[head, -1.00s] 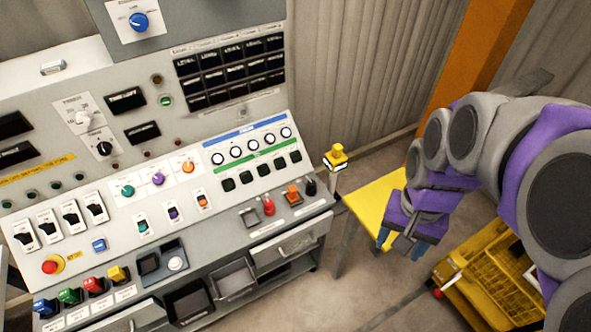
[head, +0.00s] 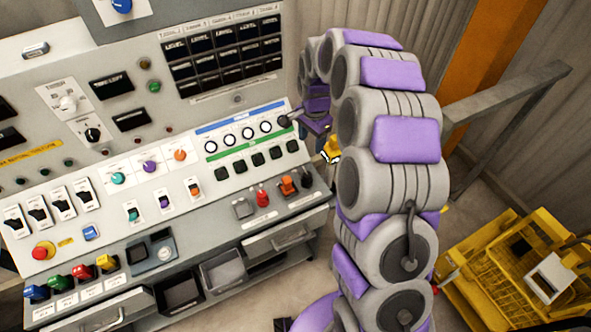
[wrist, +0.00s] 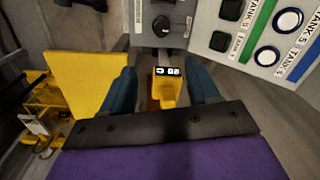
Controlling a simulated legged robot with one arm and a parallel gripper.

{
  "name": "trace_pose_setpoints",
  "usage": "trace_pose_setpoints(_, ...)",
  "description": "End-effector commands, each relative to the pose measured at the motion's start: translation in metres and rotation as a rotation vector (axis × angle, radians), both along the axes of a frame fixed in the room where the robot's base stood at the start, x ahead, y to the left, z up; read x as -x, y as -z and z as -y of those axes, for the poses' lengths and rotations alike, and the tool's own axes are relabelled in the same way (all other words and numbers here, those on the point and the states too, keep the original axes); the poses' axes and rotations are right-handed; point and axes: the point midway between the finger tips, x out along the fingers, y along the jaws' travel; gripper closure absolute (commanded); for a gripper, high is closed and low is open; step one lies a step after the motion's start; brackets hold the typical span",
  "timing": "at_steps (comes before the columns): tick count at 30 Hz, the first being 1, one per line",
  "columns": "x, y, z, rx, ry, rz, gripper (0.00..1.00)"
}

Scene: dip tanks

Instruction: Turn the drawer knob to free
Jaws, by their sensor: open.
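A yellow knob-like piece (head: 330,150) stands on a post just off the right end of the grey console (head: 150,205). In the wrist view the yellow piece (wrist: 165,92), with a small black-and-white label on its far side, shows between the two blue fingers of my gripper (wrist: 161,72). My gripper is open, with a finger on each side of it; I cannot tell whether they touch it. In the head view my gripper (head: 322,132) is partly hidden by my arm. A black knob (head: 307,178) is on the console's right corner and also shows in the wrist view (wrist: 162,26). I cannot read which knob is the drawer's.
A drawer (head: 280,236) with a bar handle is in the console's lower right front. Open bins (head: 222,270) sit to its left. A yellow cart (head: 520,265) stands on the floor at right. A yellow panel (wrist: 88,75) shows left of my gripper in the wrist view.

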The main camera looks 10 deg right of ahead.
Motion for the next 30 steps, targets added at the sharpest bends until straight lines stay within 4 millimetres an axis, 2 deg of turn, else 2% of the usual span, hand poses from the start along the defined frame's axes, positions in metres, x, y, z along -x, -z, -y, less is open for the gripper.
trace_pose_setpoints(5, -0.004, 0.012, 0.001, 0.001, 0.012, 0.002, 0.40)
trace_pose_setpoints(8, -0.003, 0.026, 0.000, 0.001, 0.012, -0.002, 0.40)
trace_pose_setpoints(24, -0.004, 0.133, -0.002, 0.000, 0.010, -0.006, 0.40)
trace_pose_setpoints(30, -0.006, 0.162, -0.002, 0.001, 0.009, 0.000, 0.40)
